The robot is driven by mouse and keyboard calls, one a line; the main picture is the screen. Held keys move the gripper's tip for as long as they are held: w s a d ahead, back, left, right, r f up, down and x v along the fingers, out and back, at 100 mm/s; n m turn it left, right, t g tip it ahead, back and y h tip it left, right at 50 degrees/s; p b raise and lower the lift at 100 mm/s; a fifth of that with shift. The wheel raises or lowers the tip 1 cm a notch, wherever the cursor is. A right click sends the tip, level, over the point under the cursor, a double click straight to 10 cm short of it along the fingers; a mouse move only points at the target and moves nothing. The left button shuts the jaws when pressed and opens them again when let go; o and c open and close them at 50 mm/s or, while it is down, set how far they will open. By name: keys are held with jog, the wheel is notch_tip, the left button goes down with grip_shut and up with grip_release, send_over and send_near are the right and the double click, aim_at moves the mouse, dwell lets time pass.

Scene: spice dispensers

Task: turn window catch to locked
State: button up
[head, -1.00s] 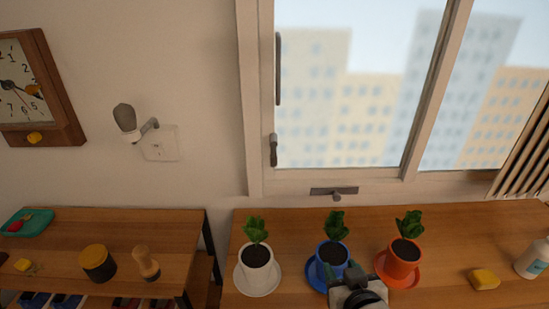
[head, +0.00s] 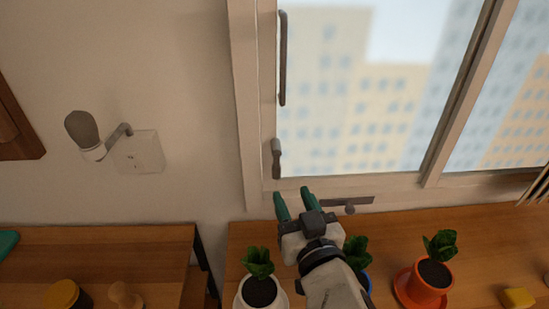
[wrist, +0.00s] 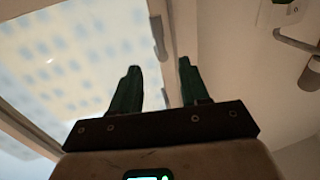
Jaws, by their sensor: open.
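A small grey window catch (head: 276,158) hangs upright on the left window frame, with its narrow lever pointing down. In the wrist view the fingers (wrist: 158,68) stand apart, with the handle beyond the gap. The fingers appear apart from the catch.
A long dark handle (head: 282,58) is higher on the frame. A flat metal latch (head: 345,203) lies along the bottom frame, right of my gripper. White (head: 262,292) and orange (head: 430,282) pots stand below; my arm partly hides a blue pot (head: 366,281). A wall lamp (head: 85,135) is left.

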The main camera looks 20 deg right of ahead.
aim_at(277, 165)
jog(key=w, duration=0.3)
jog(key=w+d+p, duration=0.1)
jog(key=w, duration=0.3)
jog(key=w+p, duration=0.1)
jog(key=w, duration=0.2)
jog(key=shift+w+d, duration=0.2)
jog(key=shift+w, duration=0.1)
grip_shut()
